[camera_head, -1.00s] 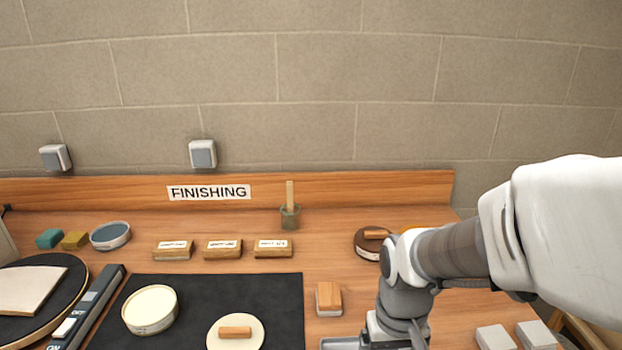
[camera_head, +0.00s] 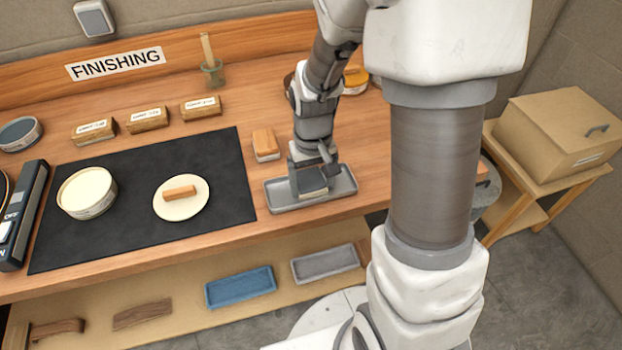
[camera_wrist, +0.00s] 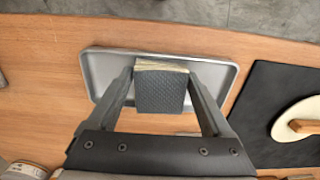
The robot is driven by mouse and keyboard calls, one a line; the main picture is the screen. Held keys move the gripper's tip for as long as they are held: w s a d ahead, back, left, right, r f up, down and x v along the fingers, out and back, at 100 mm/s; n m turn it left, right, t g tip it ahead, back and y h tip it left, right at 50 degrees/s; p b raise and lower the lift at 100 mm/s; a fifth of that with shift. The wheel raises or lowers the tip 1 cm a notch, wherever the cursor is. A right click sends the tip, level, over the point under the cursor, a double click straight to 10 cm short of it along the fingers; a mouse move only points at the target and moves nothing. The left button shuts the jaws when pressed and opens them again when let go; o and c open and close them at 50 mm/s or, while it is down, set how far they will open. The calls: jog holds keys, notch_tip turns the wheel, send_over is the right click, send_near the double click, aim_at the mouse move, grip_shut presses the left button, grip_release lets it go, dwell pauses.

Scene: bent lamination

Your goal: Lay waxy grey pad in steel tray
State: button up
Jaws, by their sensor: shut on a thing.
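The steel tray (camera_head: 281,195) lies at the bench's front edge, right of the black mat. It also shows in the wrist view (camera_wrist: 103,72), beneath my gripper. My gripper (camera_head: 313,178) points down over the middle of the tray. In the wrist view my gripper (camera_wrist: 161,80) has a finger on each side of a grey textured pad (camera_wrist: 160,94) with a pale yellowish edge, and is shut on it. In the head view the pad (camera_head: 313,186) appears within the tray's outline. I cannot tell whether its underside touches the tray floor.
An orange-brown block (camera_head: 265,143) sits just behind the tray. The black mat (camera_head: 130,230) carries a round cream tub (camera_head: 87,193) and a pale disc (camera_head: 168,210) with a small wooden block. A lower shelf holds a blue tray (camera_head: 240,287) and a grey tray (camera_head: 325,264).

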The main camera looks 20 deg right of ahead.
aim_at(313, 185)
jog(key=shift+f, duration=0.2)
jog(key=o, duration=1)
notch_tip(313, 185, up, 13)
jog(key=p, duration=0.2)
jog(key=shift+s+r+t, duration=0.95)
jog(key=shift+s+r, duration=0.9)
jog(key=shift+s, duration=0.2)
jog(key=shift+s+r+t, duration=0.9)
jog(key=shift+s+r, duration=0.9)
jog(key=shift+s, duration=0.3)
jog(key=shift+s+r+t, duration=0.95)
jog(key=shift+s+r, duration=0.9)
jog(key=shift+s, duration=0.2)
